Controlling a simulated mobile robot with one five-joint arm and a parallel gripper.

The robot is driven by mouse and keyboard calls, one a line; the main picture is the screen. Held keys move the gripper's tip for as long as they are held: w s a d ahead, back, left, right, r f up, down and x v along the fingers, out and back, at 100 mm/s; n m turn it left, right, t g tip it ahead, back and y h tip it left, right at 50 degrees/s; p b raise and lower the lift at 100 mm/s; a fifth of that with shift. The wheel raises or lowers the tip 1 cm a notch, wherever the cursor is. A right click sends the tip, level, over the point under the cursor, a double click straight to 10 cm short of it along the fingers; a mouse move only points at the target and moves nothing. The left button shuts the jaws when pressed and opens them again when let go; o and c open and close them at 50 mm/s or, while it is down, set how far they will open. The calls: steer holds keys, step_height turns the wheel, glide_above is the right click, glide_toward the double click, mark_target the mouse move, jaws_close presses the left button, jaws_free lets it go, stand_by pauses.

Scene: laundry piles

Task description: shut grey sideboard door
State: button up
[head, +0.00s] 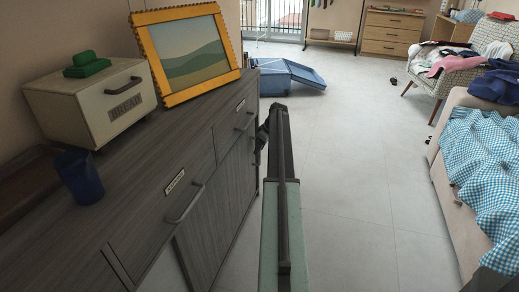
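The grey wood-grain sideboard (135,170) runs along the left wall, with labelled drawers on top and door panels below. A lower door panel (212,215) shows under the drawers, and a pale edge line runs down its near side. I cannot tell how far it stands open. My arm reaches forward on the right of the sideboard. Its dark end, my gripper (262,137), is near the sideboard's far front corner. The fingers are too small and dark to tell whether they are open, and contact is unclear.
On the sideboard are a beige bread box (95,105), an orange-framed picture (190,55) and a blue cup (80,178). A blue folding item (290,75) lies beyond. A sofa with a checked blanket (485,165) stands right. The tiled floor (355,170) between is clear.

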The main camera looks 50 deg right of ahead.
steer(key=p+v, duration=0.6)
steer(key=v, duration=0.1)
steer(key=shift+s+r+p, duration=0.2)
steer(key=shift+r+p, duration=0.1)
steer(key=shift+p, duration=0.1)
